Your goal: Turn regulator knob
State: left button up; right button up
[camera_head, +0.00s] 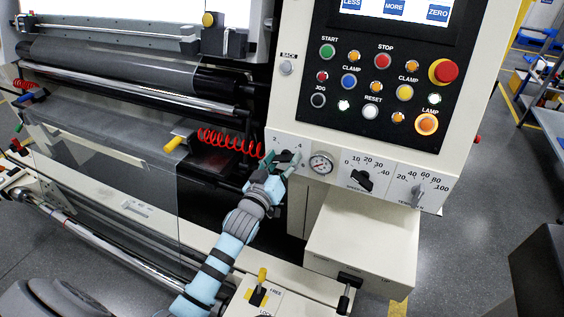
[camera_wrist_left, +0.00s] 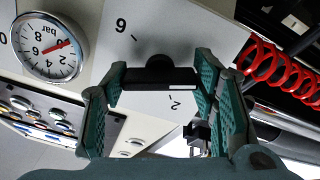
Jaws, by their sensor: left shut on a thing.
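The regulator knob is black, on the white panel below the BACK button. In the left wrist view the knob (camera_wrist_left: 155,77) is a dark bar with a white mark at its right end, between printed figures 6 and 2. My left gripper (camera_head: 284,160) reaches it from below in the head view. In the left wrist view the green-padded fingers of the left gripper (camera_wrist_left: 160,82) are shut on the knob's two ends. Fingers and wrist hide part of the knob and its scale. A round bar gauge (camera_head: 321,163) sits just right of it; the gauge (camera_wrist_left: 50,47) also shows in the wrist view, with a red needle. My right gripper is not in view.
A black speed knob (camera_head: 361,181) and a tension knob (camera_head: 417,195) lie farther right on the strip. Above is a panel of lit buttons (camera_head: 383,60). A red coiled hose (camera_head: 228,142) hangs left of the gripper. A white box (camera_head: 358,240) juts out below.

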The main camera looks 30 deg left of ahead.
pick_arm(q)
jog(key=shift+f+n, duration=0.1)
jog(key=shift+n, duration=0.5)
jog(key=o, duration=1.2)
jog(key=shift+c, duration=0.2)
jog(key=s, duration=1.2)
jog(key=shift+d, duration=0.35)
